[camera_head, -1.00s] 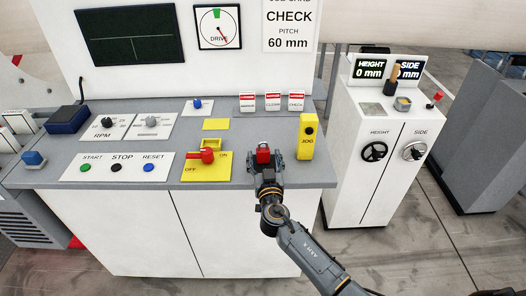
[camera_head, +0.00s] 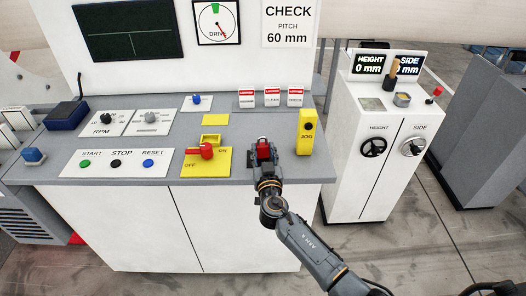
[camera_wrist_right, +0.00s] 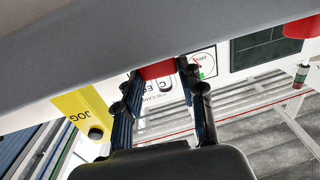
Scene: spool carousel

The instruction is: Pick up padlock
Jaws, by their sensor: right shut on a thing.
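The padlock (camera_head: 263,149) is a small red block at the front right of the grey console top, between the yellow OFF/ON switch and the yellow JOG box. My right gripper (camera_head: 263,155) is shut on it, reaching in from the front edge. In the right wrist view, which looks upside down, the red padlock (camera_wrist_right: 158,70) shows between the two dark fingers of the right gripper (camera_wrist_right: 158,82), close against the grey console surface. Its shackle cannot be made out, and I cannot tell whether it touches the console top. My left gripper is not in view.
The yellow switch plate (camera_head: 190,166) with its red lever (camera_head: 206,151) is left of my gripper. The yellow JOG box (camera_head: 306,133) stands close on the right. White-and-red cards (camera_head: 272,97) stand behind. A white cabinet (camera_head: 352,175) with handwheels is farther right.

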